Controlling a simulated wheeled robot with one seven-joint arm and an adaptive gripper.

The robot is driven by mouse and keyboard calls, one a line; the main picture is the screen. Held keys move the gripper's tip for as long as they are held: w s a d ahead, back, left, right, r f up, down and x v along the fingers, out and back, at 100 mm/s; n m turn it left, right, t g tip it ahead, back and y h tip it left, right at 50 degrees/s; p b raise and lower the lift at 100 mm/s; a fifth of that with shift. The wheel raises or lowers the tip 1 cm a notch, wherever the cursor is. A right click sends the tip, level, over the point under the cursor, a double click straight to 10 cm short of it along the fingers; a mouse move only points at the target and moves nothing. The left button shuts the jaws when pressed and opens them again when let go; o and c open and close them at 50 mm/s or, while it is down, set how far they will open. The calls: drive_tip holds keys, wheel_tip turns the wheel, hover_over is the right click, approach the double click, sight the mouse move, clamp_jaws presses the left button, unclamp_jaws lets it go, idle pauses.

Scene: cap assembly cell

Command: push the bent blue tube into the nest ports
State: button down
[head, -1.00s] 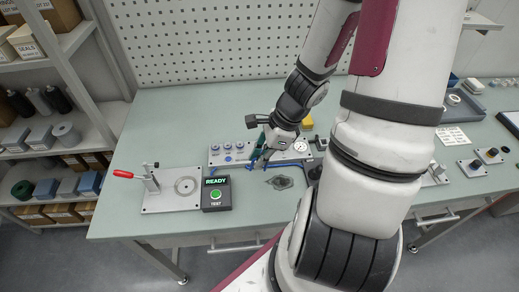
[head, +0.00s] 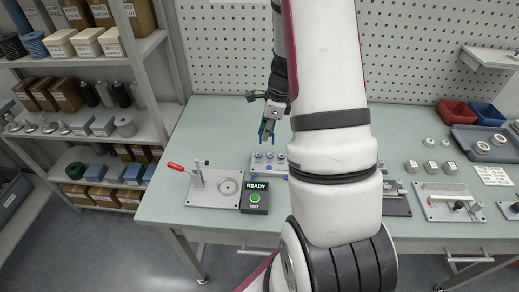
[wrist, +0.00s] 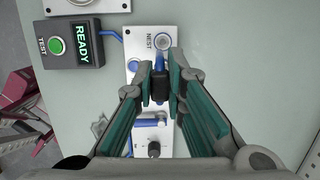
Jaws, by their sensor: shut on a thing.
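My gripper (wrist: 160,88) is shut on a dark sleeve with blue tube (wrist: 159,62) showing beyond it. The tube's bend is mostly hidden by the fingers. The light nest plate (wrist: 135,104) lies below, marked NEST, with a round port (wrist: 163,42) just beyond the tube and a blue-centred port (wrist: 133,65) to its left. I cannot tell whether the tube touches a port. In the head view my gripper (head: 267,138) points down at the far side of the nest plate (head: 270,167), which has several blue-topped ports; my arm hides its right part.
The READY/TEST box (head: 254,198) stands left of the nest plate, with a blue hose (wrist: 112,34) running between them. A red-handled clamp fixture (head: 213,188) is further left. Shelves stand at the left. The table behind the nest is clear up to the pegboard (head: 220,45).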

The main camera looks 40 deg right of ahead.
drive_tip(key=shift+w+r, duration=0.15)
drive_tip(key=shift+w, duration=0.15)
drive_tip(key=shift+w+a+f, duration=0.1)
drive_tip(key=shift+w+f, duration=0.1)
drive_tip(key=shift+f, duration=0.15)
drive_tip(key=shift+s+d+b+x, duration=0.1)
drive_tip(key=shift+b+x, duration=0.3)
drive_tip(key=shift+x, duration=0.4)
drive_tip(key=shift+s+d+b+x, duration=0.15)
drive_tip(key=shift+b+x, duration=0.2)
drive_tip(key=shift+x, duration=0.45)
drive_tip(key=shift+s+d+b+x, duration=0.1)
drive_tip(key=shift+b+x, duration=0.3)
drive_tip(key=shift+x, duration=0.4)
drive_tip(key=shift+b+x, duration=0.45)
drive_tip(key=shift+x, duration=0.5)
drive_tip(key=shift+s+d, duration=0.1)
drive_tip(key=shift+s, duration=0.1)
drive_tip(key=c, duration=1.6)
unclamp_jaws()
drive_tip(key=shift+o, duration=0.2)
drive_tip(key=shift+r, duration=0.1)
